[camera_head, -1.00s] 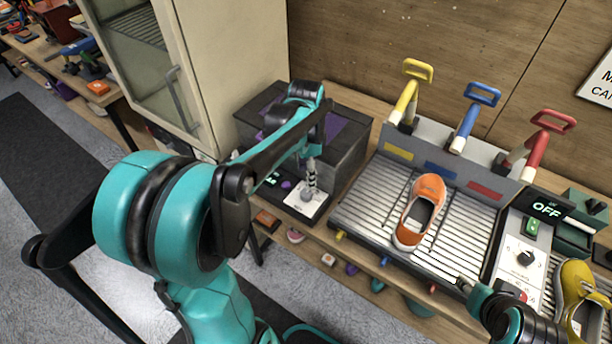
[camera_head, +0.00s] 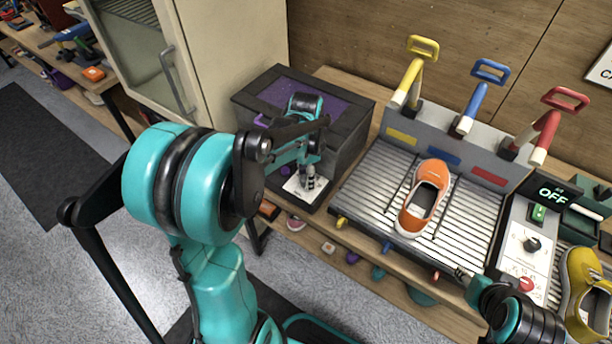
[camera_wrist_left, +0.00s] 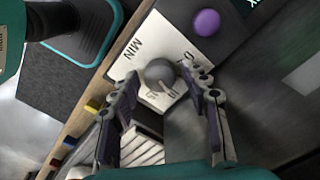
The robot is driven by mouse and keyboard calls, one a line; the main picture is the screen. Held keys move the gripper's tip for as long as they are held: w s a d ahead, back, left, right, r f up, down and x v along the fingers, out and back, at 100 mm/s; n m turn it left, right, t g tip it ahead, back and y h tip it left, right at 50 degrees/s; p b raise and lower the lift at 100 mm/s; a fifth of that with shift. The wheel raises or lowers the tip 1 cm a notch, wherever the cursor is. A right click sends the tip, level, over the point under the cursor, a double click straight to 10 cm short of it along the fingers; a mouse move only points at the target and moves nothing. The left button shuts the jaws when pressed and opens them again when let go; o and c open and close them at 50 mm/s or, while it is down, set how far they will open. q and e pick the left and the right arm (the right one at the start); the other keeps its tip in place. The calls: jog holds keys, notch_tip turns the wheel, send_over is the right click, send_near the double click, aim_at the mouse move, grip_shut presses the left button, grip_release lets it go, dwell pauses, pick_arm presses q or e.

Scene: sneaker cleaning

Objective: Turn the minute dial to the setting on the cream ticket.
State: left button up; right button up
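The minute dial is a round grey knob (camera_wrist_left: 160,74) on a white plate (camera_wrist_left: 133,52) lettered MIN, seen in the left wrist view. Its other markings are partly hidden. My left gripper (camera_wrist_left: 159,78) is open, with one fingertip on each side of the knob; I cannot tell whether either touches it. In the head view my left gripper (camera_head: 308,180) is over the white plate (camera_head: 292,188) at the front of the dark box (camera_head: 345,150), hiding the dial. My right gripper (camera_head: 463,273) is at the tray's front edge, too small to read. I cannot make out a cream ticket.
A purple button (camera_wrist_left: 206,23) is beside the plate. An orange sneaker (camera_head: 432,172) lies on the slatted tray (camera_head: 365,190), with yellow, blue and red handles (camera_head: 565,98) behind. A panel with another dial (camera_head: 531,244) reads OFF. A yellow sneaker (camera_head: 572,300) is at the right.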

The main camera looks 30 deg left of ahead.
pick_arm(q)
jog(key=c, duration=0.8)
jog(key=shift+m, duration=0.8)
jog(key=o, duration=1.2)
jog(key=shift+c, duration=0.2)
notch_tip(320, 180, up, 12)
